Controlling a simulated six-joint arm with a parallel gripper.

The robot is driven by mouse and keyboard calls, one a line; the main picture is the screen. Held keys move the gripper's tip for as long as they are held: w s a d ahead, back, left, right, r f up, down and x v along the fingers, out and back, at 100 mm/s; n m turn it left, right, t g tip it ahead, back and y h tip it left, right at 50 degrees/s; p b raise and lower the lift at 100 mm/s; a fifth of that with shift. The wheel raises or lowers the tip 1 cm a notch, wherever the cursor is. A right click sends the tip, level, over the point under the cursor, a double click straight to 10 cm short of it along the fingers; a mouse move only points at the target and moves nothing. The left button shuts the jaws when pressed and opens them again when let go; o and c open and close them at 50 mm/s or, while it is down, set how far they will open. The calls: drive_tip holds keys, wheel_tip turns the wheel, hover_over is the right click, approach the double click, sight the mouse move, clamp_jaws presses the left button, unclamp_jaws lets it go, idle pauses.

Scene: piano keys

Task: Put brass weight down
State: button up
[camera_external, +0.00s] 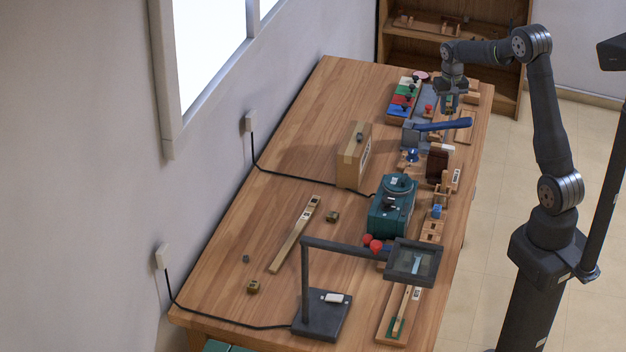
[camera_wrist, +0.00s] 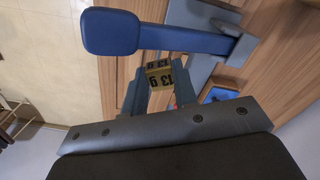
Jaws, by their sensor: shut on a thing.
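The brass weight (camera_wrist: 159,76), a small block marked "13 g", sits between the fingers of my gripper (camera_wrist: 160,90) in the wrist view. The gripper is shut on it. In the external view my gripper (camera_external: 449,104) is over the far right part of the bench, beyond the blue-handled lever tool (camera_external: 442,125). The weight is too small to make out clearly there. The blue handle (camera_wrist: 110,31) lies close beside the weight in the wrist view.
The wooden bench (camera_external: 290,140) has free room at its left. Coloured bins (camera_external: 404,98) stand behind the lever tool. A tan box (camera_external: 354,157), a green machine (camera_external: 391,207) and a magnifier lamp (camera_external: 412,262) stand nearer. Small brass-coloured blocks (camera_external: 333,217) lie on the bench.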

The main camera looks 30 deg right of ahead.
drive_tip(key=s+a+f+n, duration=0.1)
drive_tip(key=s+a+n, duration=0.4)
drive_tip(key=a, duration=0.4)
drive_tip(key=s+a+f+n, duration=0.2)
drive_tip(key=s+a+n, duration=0.1)
drive_tip(key=a+n, duration=0.5)
drive_tip(key=shift+m, duration=0.3)
drive_tip(key=a+f, duration=0.2)
drive_tip(key=a, duration=0.2)
drive_tip(key=a+f, duration=0.2)
drive_tip(key=a, duration=0.2)
drive_tip(key=a+f, duration=0.2)
drive_tip(key=a, duration=0.2)
drive_tip(key=shift+s+a, duration=0.1)
drive_tip(key=shift+a, duration=0.05)
drive_tip(key=shift+a+f, duration=0.3)
drive_tip(key=shift+f, duration=1.85)
drive_tip(key=o, duration=0.5)
drive_tip(key=shift+f, duration=0.15)
drive_tip(key=shift+o, duration=0.7)
